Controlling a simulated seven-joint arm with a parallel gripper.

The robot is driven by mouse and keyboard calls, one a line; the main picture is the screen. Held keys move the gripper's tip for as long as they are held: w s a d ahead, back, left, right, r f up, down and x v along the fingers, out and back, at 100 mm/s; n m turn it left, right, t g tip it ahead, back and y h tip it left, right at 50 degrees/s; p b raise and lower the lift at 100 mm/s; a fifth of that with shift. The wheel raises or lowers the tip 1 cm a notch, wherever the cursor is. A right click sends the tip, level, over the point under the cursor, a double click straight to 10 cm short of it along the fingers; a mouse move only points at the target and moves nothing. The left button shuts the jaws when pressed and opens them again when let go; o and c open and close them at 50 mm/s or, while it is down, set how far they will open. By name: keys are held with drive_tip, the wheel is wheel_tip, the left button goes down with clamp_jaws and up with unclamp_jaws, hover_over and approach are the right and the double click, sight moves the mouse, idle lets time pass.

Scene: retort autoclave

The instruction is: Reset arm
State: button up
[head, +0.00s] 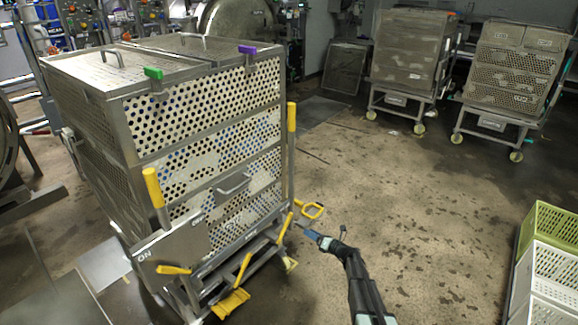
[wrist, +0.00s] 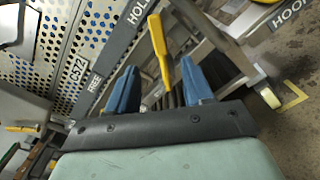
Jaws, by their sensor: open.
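My gripper (head: 314,236) is low at the right front corner of the perforated metal basket cart, close to its yellow-handled parts. In the wrist view my gripper (wrist: 160,82) shows two blue fingers spread apart. A yellow lever (wrist: 159,46) appears in the gap between the fingers, and I cannot tell whether it touches them. The basket cart (head: 205,110) is large, with green and purple clips on its top edge.
Yellow posts (head: 292,118) and yellow pedals (head: 230,303) stick out from the cart. Two more loaded trolleys (head: 408,60) (head: 510,75) stand at the back right. Green and white crates (head: 545,255) stand at the right edge. The stained floor (head: 410,190) between them is clear.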

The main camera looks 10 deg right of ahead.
drive_tip(key=s+a+f+n+g+h, duration=0.1)
drive_tip(key=s+f+n+g, duration=0.3)
drive_tip(key=s+n, duration=0.5)
drive_tip(key=s+a+f+n+g+h, duration=0.1)
drive_tip(key=s+f+n+g+h, duration=0.2)
drive_tip(key=s+n, duration=0.5)
drive_tip(key=s+a+f+n+g, duration=0.1)
drive_tip(key=s+f+n+g, duration=0.35)
drive_tip(key=s+n, duration=0.45)
drive_tip(key=s+n+g+h, duration=0.4)
drive_tip(key=s, duration=1.7)
drive_tip(key=s+r+n+g+h, duration=0.1)
drive_tip(key=s+n+g+h, duration=0.3)
drive_tip(key=s, duration=1.6)
drive_tip(key=shift+s+a+n+h, duration=0.3)
drive_tip(key=shift+s+n+h, duration=0.1)
drive_tip(key=shift+n, duration=0.2)
